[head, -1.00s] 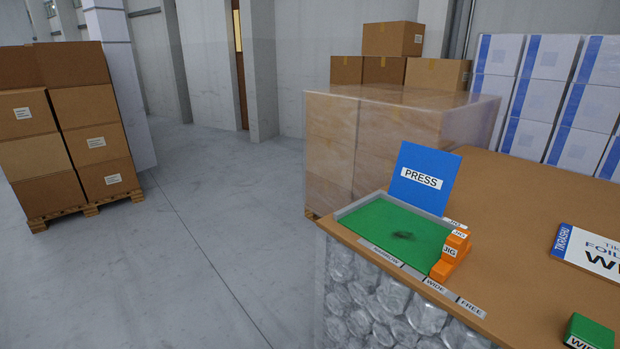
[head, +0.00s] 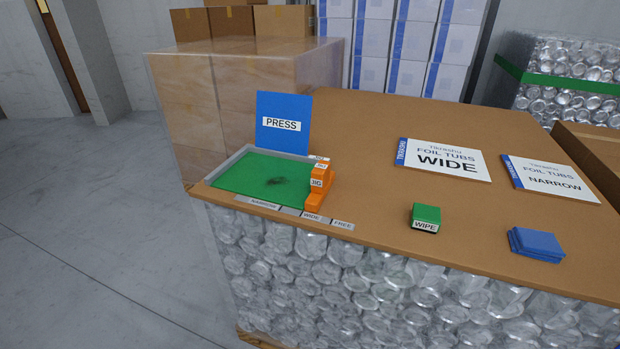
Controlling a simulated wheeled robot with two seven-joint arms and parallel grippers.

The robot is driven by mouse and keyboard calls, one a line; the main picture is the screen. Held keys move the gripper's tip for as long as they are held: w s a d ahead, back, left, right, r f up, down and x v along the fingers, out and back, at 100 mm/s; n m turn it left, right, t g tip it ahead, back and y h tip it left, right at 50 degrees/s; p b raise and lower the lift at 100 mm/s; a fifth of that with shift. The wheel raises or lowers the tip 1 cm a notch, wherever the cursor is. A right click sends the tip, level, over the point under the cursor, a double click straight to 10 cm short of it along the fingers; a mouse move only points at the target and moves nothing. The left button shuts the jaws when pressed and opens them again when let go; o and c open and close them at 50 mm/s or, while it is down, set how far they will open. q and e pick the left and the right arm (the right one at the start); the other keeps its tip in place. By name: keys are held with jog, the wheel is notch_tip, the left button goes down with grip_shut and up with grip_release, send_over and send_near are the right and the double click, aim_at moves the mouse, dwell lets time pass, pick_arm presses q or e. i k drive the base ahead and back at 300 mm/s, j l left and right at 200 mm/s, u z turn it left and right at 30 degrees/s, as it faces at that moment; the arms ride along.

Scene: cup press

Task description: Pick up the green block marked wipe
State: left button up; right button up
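The green block marked WIPE (head: 425,217) sits on the brown table top (head: 380,180), near its front edge and right of the middle of the head view. Its white label faces me. Nothing touches it. Neither of my grippers shows in the head view.
Left of the block are an orange jig (head: 318,190), a green press bed (head: 250,180) with a dark smudge, and a blue PRESS sign (head: 283,122). WIDE (head: 445,160) and NARROW (head: 549,180) signs lie behind. Table around the block is clear.

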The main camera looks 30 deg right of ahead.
aim_at(424, 218)
jog(key=z, duration=0.4)
jog(key=l+z, duration=0.1)
jog(key=z, duration=0.75)
jog(key=l+z, duration=0.1)
jog(key=z, duration=0.3)
jog(key=i+j, duration=0.05)
